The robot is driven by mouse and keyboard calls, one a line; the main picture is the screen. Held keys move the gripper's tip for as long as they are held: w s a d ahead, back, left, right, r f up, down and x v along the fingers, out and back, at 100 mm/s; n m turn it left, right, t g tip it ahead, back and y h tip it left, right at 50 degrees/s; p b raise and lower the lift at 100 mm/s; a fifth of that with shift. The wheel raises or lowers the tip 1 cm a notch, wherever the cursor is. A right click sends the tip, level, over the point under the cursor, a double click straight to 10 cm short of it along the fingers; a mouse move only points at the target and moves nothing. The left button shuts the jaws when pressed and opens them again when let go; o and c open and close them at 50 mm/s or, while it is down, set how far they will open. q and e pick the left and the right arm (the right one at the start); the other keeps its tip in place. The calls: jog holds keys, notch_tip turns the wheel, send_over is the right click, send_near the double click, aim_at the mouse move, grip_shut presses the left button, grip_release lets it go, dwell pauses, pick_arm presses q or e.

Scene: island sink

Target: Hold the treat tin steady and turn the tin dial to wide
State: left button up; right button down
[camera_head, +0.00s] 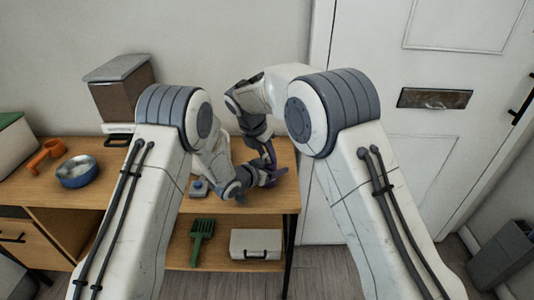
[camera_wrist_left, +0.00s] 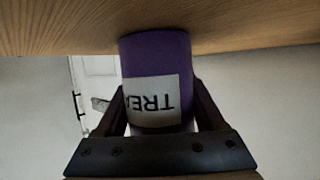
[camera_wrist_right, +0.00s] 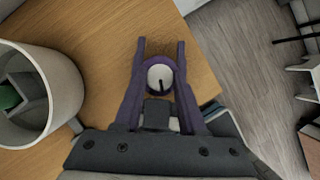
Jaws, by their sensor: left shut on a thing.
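The purple treat tin (camera_wrist_left: 155,55) stands on the wooden counter and shows upside down in the left wrist view, its white label partly reading "TREA". My left gripper (camera_wrist_left: 165,105) is shut on the tin, one finger at each side. In the right wrist view the round white dial (camera_wrist_right: 153,76) faces the camera, with a dark pointer line toward the wrist. My right gripper (camera_wrist_right: 160,50) is open above it, its fingers on either side of the dial. In the head view my left gripper (camera_head: 270,177) and right gripper (camera_head: 268,153) mostly hide the tin.
A blue bowl (camera_head: 77,172), an orange scoop (camera_head: 46,155) and a brown dispenser (camera_head: 122,95) stand left. The counter's right edge is close.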

jog(key=shift+m, duration=0.4)
jog(key=shift+w+a+m+g+h, duration=0.1)
jog(key=shift+m+g+h, duration=0.35)
jog(key=shift+m, duration=0.8)
jog(key=shift+w+a+m+g+h, duration=0.1)
jog(key=shift+m+g+h, duration=0.3)
jog(key=shift+m, duration=0.85)
jog(key=shift+c, duration=2.3)
grip_release()
jog(key=shift+r, duration=0.1)
jog(key=v, duration=1.1)
jog(key=shift+r, duration=0.4)
